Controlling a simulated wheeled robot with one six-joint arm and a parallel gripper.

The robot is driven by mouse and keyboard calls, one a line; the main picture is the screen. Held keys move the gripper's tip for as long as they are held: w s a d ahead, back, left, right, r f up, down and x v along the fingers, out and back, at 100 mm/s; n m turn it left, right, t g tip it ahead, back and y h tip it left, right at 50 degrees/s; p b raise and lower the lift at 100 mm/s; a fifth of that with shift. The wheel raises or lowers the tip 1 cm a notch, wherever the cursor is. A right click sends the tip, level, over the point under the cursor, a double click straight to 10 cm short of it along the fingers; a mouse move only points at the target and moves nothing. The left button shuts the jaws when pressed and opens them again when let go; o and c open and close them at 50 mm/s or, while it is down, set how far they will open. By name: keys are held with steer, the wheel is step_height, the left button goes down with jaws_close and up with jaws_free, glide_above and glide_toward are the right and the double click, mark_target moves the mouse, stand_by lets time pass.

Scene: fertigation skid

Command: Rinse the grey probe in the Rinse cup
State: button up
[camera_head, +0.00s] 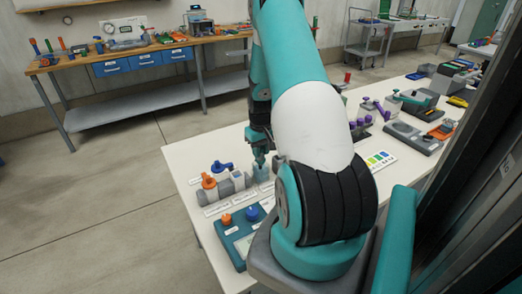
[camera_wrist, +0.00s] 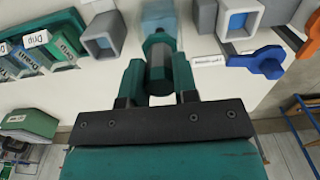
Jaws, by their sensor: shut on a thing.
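My gripper (camera_wrist: 158,80) is shut on the grey probe (camera_wrist: 157,66), a dark grey cylinder with a teal, faceted part beyond the fingers. In the wrist view the probe points toward a pale blue translucent cup (camera_wrist: 158,14) at the top edge. The probe's far end overlaps this cup; I cannot tell whether it is inside or just above it. In the head view my gripper (camera_head: 259,160) is over the white table, right above the pale cup (camera_head: 262,174). The cup's name cannot be read. My arm hides part of the table.
A blue-handled probe (camera_head: 222,167) and an orange-handled one (camera_head: 209,183) stand in grey holders left of the gripper. A teal box with orange and blue knobs (camera_head: 239,232) is nearer. A square grey cup (camera_wrist: 100,42) stands beside the held probe in the wrist view.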

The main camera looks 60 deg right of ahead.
steer(key=shift+r, duration=0.5)
steer(key=shift+f, duration=0.1)
steer(key=shift+f+b, duration=0.4)
steer(key=shift+f, duration=0.4)
steer(key=shift+r, duration=0.15)
steer(key=shift+r+p, duration=0.65)
steer(key=shift+r, duration=0.1)
steer(key=shift+f, duration=0.1)
steer(key=shift+f+b, duration=0.6)
steer(key=shift+f, duration=0.15)
